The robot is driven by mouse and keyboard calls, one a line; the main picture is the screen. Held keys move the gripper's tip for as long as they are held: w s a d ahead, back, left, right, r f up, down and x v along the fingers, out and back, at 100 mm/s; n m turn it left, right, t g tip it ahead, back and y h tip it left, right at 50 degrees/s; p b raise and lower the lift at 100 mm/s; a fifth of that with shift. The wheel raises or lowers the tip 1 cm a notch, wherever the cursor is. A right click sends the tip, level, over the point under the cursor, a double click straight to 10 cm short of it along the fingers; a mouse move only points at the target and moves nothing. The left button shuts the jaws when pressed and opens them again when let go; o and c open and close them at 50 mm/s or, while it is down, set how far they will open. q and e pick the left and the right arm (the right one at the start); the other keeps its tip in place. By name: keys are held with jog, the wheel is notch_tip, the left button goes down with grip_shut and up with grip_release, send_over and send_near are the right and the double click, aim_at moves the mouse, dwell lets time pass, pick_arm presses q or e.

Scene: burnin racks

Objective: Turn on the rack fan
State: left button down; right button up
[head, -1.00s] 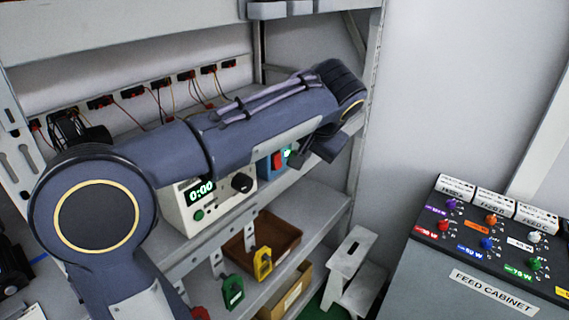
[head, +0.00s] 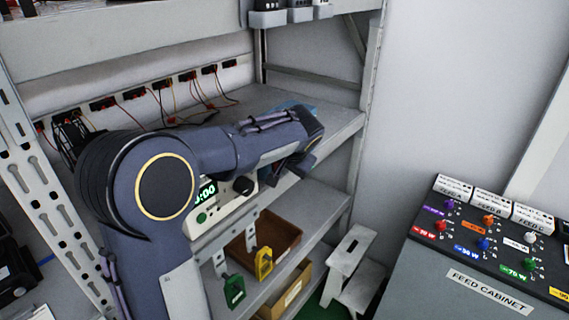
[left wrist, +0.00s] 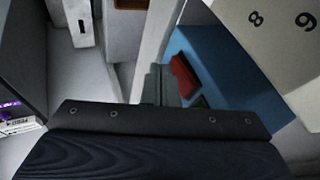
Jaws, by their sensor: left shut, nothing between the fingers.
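A blue box (left wrist: 215,65) with a red rocker switch (left wrist: 184,77) on its face shows in the left wrist view. In the head view only a blue edge (head: 298,106) shows behind my left forearm, and the switch is hidden. My left gripper (left wrist: 158,84) is shut and empty, with its fingertips just left of the red switch in the wrist view; I cannot tell if they touch the box. In the head view it is mostly hidden beyond the forearm. A black fan-like unit (head: 70,135) stands at the shelf's left, partly covered by my arm. My right gripper is out of view.
A white timer box (head: 228,203) with a green display and black knob sits on the same shelf, partly behind my arm. Brown bins (head: 284,238) and yellow and green tags are below. A feed cabinet (head: 480,265) and white step stool (head: 348,260) are at right.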

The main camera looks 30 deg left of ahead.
pick_arm(q)
jog(key=shift+a+f, duration=0.1)
jog(key=shift+a, duration=0.1)
jog(key=shift+a+b, duration=0.25)
jog(key=shift+b, duration=0.05)
dwell(0.3)
